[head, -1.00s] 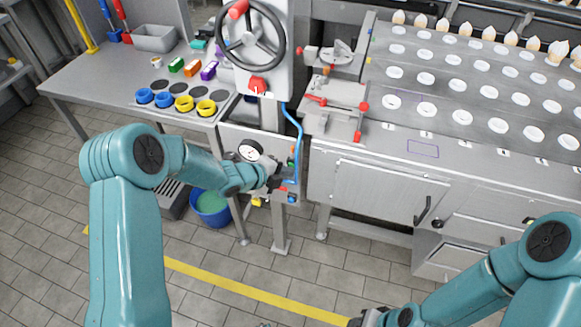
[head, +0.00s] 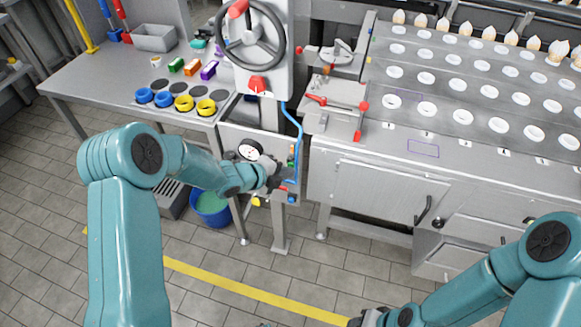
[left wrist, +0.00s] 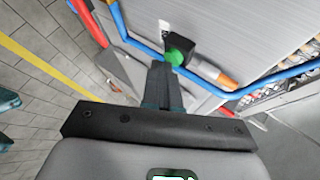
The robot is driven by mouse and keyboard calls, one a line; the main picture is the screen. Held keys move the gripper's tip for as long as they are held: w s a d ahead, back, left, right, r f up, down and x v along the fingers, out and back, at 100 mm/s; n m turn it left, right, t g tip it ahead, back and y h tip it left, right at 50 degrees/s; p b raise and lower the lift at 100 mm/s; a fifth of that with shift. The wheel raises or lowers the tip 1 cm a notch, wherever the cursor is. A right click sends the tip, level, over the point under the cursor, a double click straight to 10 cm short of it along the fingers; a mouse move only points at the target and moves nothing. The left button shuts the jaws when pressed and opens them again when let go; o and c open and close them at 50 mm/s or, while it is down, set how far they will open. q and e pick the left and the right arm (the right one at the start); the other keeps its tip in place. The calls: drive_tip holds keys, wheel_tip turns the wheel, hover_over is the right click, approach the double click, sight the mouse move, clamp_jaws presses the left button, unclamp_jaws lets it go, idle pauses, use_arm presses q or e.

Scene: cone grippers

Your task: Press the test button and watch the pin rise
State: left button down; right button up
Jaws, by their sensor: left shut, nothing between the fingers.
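A green button (left wrist: 177,52) on a dark square base shows in the left wrist view, on a grey metal panel. My left gripper (left wrist: 163,72) is shut and empty, its fingertips just beside the button. I cannot tell whether they touch it. In the head view my left gripper (head: 286,176) is at the small control panel on the machine's post, and covers part of it. A grey cylinder with an orange end (left wrist: 224,80) lies near the button; I cannot tell whether it is the pin. My right gripper (head: 368,317) is partly in view at the bottom edge, its fingers unclear.
Blue hose (head: 299,135) runs down beside the panel, and blue and red tubes cross close to the fingers in the left wrist view. A blue bucket (head: 211,222) stands below. The floor in front is clear.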

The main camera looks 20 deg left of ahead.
use_arm(q)
drive_tip(key=shift+s+b, duration=0.65)
drive_tip(key=shift+s, duration=0.15)
drive_tip(key=s+b, duration=0.3)
drive_tip(key=s, duration=0.2)
drive_tip(key=shift+a+b, duration=0.1)
drive_tip(key=shift+b, duration=0.2)
idle(0.3)
